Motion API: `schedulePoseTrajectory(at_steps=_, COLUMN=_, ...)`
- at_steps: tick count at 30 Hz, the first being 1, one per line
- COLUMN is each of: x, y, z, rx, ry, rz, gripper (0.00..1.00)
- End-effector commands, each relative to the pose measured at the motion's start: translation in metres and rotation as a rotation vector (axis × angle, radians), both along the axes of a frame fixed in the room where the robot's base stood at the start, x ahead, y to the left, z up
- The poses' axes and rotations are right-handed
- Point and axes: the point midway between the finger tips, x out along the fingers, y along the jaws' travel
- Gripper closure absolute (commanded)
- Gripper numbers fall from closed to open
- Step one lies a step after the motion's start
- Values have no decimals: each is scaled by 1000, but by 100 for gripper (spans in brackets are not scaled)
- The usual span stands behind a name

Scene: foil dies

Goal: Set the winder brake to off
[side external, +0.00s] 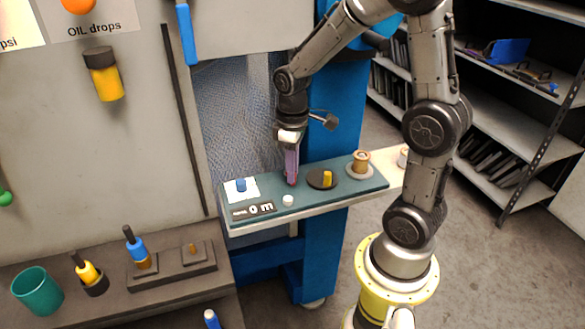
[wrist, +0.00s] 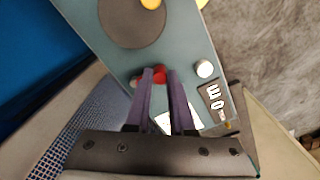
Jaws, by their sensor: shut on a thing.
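My gripper (side external: 291,182) points down at the middle of the green control panel (side external: 318,200). In the wrist view my gripper (wrist: 160,74) has its two purple fingers close together on a small red control (wrist: 159,74), partly hidden between and behind the fingertips. A grey rounded piece (wrist: 135,82) shows just left of it.
The panel also bears a blue knob (side external: 241,184) on a white plate, a white button (side external: 288,200), a metre counter (side external: 253,210), a yellow knob (side external: 327,179) on a black disc and a brass-coloured knob (side external: 361,161). Blue machine posts stand behind.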

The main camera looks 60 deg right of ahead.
Motion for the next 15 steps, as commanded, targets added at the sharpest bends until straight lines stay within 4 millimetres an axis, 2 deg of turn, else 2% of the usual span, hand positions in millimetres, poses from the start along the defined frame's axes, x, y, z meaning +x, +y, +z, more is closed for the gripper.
schedulePoseTrajectory(at_steps=8, x=0, y=0, z=0, rx=0, ry=0, rz=-8, gripper=100)
schedulePoseTrajectory(at_steps=15, x=3, y=3, z=0, rx=0, ry=0, rz=-87, gripper=100)
